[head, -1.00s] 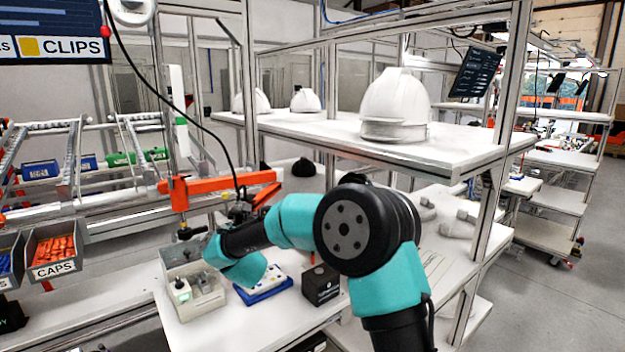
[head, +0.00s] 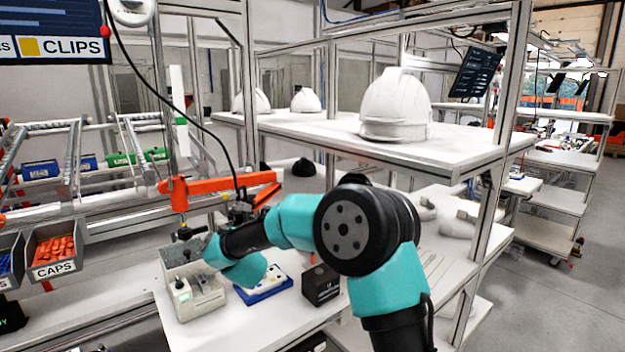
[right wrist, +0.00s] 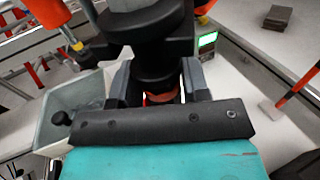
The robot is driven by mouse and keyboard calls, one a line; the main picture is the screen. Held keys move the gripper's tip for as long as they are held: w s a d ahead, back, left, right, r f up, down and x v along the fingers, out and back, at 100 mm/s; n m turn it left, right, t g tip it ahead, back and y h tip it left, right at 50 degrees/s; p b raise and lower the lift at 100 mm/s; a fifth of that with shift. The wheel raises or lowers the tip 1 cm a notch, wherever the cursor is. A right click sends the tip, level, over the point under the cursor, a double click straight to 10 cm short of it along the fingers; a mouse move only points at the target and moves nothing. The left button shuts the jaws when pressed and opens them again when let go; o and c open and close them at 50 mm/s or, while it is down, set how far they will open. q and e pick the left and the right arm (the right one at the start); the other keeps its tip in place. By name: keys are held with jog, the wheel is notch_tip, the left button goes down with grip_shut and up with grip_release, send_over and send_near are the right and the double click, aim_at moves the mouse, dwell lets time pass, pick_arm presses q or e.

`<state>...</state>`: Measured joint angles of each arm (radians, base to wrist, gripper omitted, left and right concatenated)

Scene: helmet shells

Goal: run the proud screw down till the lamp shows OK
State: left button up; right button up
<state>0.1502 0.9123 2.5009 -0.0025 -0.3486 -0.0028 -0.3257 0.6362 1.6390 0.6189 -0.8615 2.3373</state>
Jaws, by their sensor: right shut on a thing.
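My right gripper (right wrist: 157,84) is shut on the black body of the driver (right wrist: 150,48), which has a wide dark collar and an orange ring low between the jaws. In the head view the driver's dark end (head: 187,233) shows under the orange arm, over the pale grey fixture (head: 208,300). The lamp (right wrist: 208,40) glows green in the right wrist view; it also shows small and green on its white box in the head view (head: 183,297). Its lettering is too small to read. The screw and driver tip are hidden. My left gripper is not in view.
The orange tool arm (head: 225,188) and its black cable are close above my wrist. A blue-and-white tray (head: 265,287) and a black box (head: 321,284) stand right of the fixture. A white helmet (head: 396,106) sits on the shelf. The bench's front right is clear.

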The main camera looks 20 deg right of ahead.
aim_at(239, 214)
jog(key=shift+f, duration=0.2)
jog(key=shift+r, duration=3.1)
